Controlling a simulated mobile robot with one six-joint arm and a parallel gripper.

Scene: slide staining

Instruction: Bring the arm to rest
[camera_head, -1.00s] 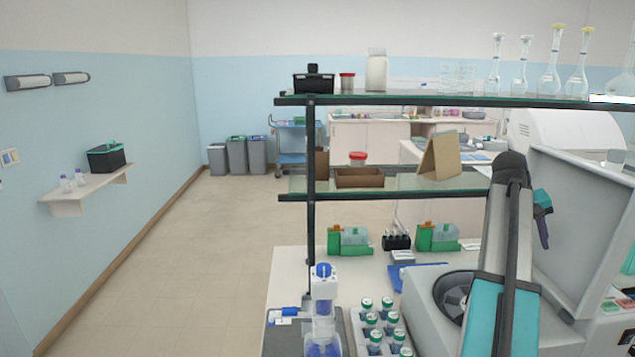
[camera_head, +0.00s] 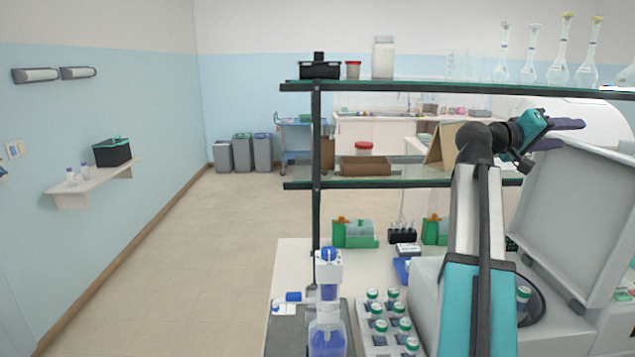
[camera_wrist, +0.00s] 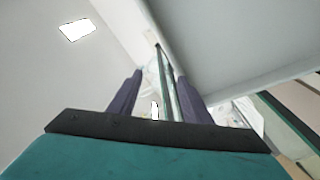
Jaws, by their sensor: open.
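My gripper (camera_head: 566,134) is raised at the right of the head view, at the height of the upper part of the shelf rack and above the open lid of the centrifuge. Its two dark purple fingers point right and are apart, with nothing between them. In the wrist view my gripper (camera_wrist: 160,95) also shows its two fingers spread, with a shelf edge and bright background seen between them. My arm rises from the lower right and bends at the top.
A glass shelf rack (camera_head: 316,215) stands behind my arm. A rack of vials (camera_head: 385,350) and a blue-liquid bottle (camera_head: 327,335) stand in front. The floor at left is clear.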

